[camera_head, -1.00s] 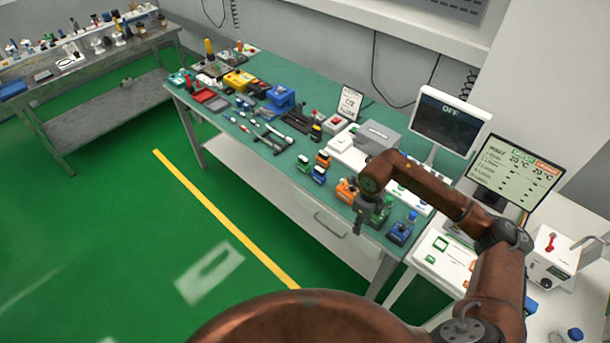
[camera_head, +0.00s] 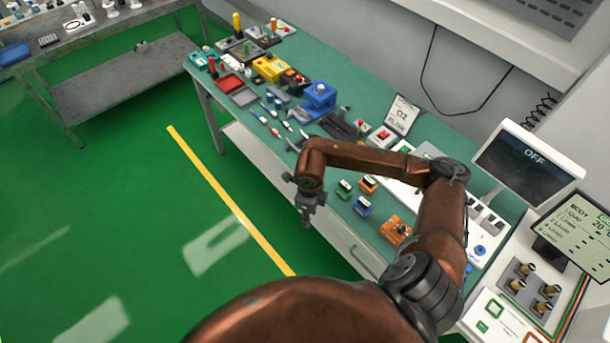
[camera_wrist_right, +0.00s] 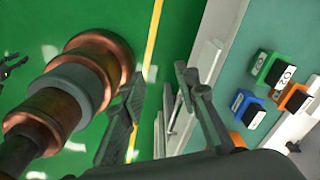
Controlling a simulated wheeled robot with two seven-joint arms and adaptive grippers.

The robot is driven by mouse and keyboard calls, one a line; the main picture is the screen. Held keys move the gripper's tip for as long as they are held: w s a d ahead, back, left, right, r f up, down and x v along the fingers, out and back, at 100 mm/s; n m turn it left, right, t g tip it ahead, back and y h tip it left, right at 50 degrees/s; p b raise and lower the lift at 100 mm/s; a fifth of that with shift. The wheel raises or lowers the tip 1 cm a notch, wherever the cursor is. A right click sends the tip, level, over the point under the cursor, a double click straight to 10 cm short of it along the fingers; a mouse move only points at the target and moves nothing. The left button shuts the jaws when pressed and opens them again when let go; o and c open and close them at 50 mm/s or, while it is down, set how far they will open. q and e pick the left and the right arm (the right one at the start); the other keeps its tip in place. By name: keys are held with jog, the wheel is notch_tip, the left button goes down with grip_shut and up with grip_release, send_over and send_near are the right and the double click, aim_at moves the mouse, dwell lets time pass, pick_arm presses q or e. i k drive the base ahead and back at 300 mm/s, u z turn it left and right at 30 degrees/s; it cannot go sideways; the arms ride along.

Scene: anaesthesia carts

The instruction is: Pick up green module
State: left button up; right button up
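A small green module (camera_head: 344,189) with a white top stands near the front edge of the green-topped bench. In the right wrist view the green module (camera_wrist_right: 265,65) lies to the right, clear of the fingers. My right gripper (camera_head: 306,205) hangs to the left of the green module, out past the bench's front edge. In the right wrist view its fingers (camera_wrist_right: 159,72) are apart, with floor and a drawer handle showing between them and nothing held. My left gripper is outside the head view; a small dark forked shape at the wrist view's left edge may be it.
A blue module (camera_head: 362,205) and an orange module (camera_head: 368,184) stand close beside the green one. A larger orange module (camera_head: 394,229) is further right, near my forearm. A blue device (camera_head: 319,95) and a grey tray (camera_head: 244,96) sit further back. The floor left is clear.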

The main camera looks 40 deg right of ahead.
aim_at(344, 189)
jog(key=u, duration=0.05)
jog(key=i, duration=0.6)
jog(key=z, duration=0.75)
jog(key=i, duration=0.35)
jog(key=z, duration=0.4)
